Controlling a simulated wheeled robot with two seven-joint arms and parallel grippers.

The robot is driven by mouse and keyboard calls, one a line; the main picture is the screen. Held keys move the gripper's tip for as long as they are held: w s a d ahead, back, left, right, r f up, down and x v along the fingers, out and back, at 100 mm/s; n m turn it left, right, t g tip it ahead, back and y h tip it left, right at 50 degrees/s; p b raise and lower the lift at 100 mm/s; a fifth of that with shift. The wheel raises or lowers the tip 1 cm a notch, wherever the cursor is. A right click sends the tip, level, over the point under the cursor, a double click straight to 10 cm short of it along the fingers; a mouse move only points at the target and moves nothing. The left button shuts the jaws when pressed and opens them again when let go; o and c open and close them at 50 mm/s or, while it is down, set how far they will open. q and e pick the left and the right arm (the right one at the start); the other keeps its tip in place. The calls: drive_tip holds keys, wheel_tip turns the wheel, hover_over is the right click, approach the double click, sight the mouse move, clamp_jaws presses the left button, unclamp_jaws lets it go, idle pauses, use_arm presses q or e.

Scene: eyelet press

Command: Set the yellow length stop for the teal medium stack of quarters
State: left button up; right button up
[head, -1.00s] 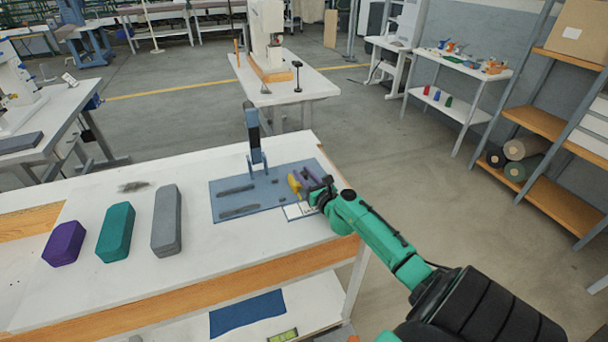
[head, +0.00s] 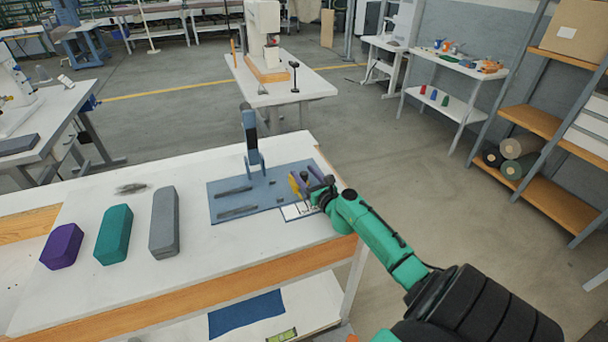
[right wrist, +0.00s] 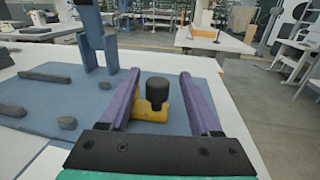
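The yellow length stop (right wrist: 152,110), with a black knob (right wrist: 157,90) on top, stands on the blue mat (right wrist: 60,90). It also shows in the head view (head: 293,185), partly hidden by my gripper. My right gripper (head: 309,180) has purple fingers, spread open. In the right wrist view its fingers (right wrist: 158,76) lie on either side of the stop's knob, with gaps on both sides. The teal medium stack (head: 114,235) lies on the white table at left, between a purple shorter block (head: 62,246) and a grey longer one (head: 164,222). My left gripper is out of view.
A blue-grey upright press (head: 252,145) stands at the mat's back edge. Dark strips (head: 236,211) and small grey pieces lie on the mat. A white card (head: 296,211) with dark markings lies at its front right corner. The table between mat and blocks is mostly clear.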

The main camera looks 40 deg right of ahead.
drive_tip(key=shift+s, duration=0.1)
drive_tip(key=s, duration=0.4)
drive_tip(key=s+a, duration=0.1)
drive_tip(key=s, duration=0.4)
drive_tip(key=s+a, duration=0.1)
drive_tip(key=s, duration=0.3)
drive_tip(key=shift+s+a+f, duration=0.1)
drive_tip(key=shift+s+a, duration=0.05)
drive_tip(key=shift+a, duration=0.1)
drive_tip(key=shift+s+b, duration=0.3)
drive_tip(key=shift+s, duration=0.15)
